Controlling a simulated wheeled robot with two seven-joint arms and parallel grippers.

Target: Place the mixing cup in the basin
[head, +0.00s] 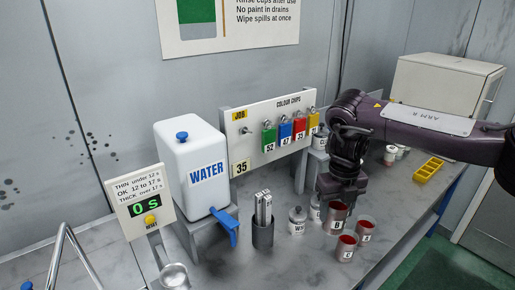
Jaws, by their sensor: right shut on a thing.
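My right gripper (340,192) points down at the worktop's right part and is shut on a metal cup marked B (338,222), with red inside. I cannot tell whether this cup's base touches the worktop. Two smaller metal cups with red inside stand close by, one at the front (346,249) and one at the right (364,233). I cannot tell from its label alone that cup B is the mixing cup. No basin shows clearly; a bent metal tube (70,245) rises at the lower left. My left gripper is not in view.
A white water tank (193,165) with a blue tap lever (227,228) stands left of centre. A dark holder with metal sticks (263,229) and small lidded containers (297,221) stand between it and cup B. A timer (146,210) stands left; a yellow tray (427,170) lies right.

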